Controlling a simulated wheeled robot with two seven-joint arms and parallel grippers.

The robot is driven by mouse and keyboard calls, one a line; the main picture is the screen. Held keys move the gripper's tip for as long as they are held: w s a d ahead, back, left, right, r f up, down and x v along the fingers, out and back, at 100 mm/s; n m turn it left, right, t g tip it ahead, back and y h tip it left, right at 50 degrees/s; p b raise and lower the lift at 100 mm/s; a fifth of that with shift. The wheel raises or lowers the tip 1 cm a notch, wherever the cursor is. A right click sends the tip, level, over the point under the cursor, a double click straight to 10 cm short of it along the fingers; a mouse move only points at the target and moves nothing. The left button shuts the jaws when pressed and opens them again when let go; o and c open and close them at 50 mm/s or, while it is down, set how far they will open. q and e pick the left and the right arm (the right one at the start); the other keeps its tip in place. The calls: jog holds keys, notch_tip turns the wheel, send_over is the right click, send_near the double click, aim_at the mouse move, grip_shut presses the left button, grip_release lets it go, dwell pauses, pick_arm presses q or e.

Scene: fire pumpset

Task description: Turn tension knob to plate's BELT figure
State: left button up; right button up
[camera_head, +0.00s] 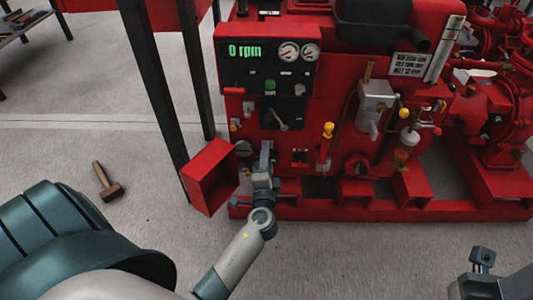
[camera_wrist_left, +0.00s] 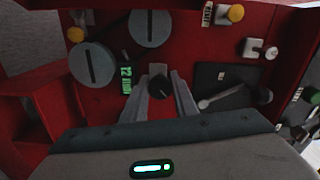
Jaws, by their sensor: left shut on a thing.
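My left gripper (camera_head: 265,165) reaches the lower left of the red pump panel. In the left wrist view its two fingers (camera_wrist_left: 170,98) are shut on a small black knob (camera_wrist_left: 155,88), taken as the tension knob. A small green readout (camera_wrist_left: 126,78) beside the knob seems to show 12 mm. The white plate (camera_head: 408,64) hangs at the upper right of the pumpset; its lowest line starts with BELT and seems to read 12 mm. In the head view the arm and gripper hide the knob. Part of my right gripper (camera_head: 482,262) shows at the lower right; its opening is unclear.
The control box (camera_head: 266,60) reads 0 rpm. Near the left fingers are a grey lever (camera_wrist_left: 222,97), two slotted grey discs (camera_wrist_left: 92,64) and yellow-tipped fittings (camera_wrist_left: 235,13). A red open box (camera_head: 209,177) stands left of the gripper. A hammer (camera_head: 107,181) lies on the floor.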

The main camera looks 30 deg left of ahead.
pick_arm(q)
jog(key=shift+d+m, duration=0.1)
jog(key=shift+m, duration=0.3)
jog(key=o, duration=1.1)
jog(key=shift+c, duration=0.2)
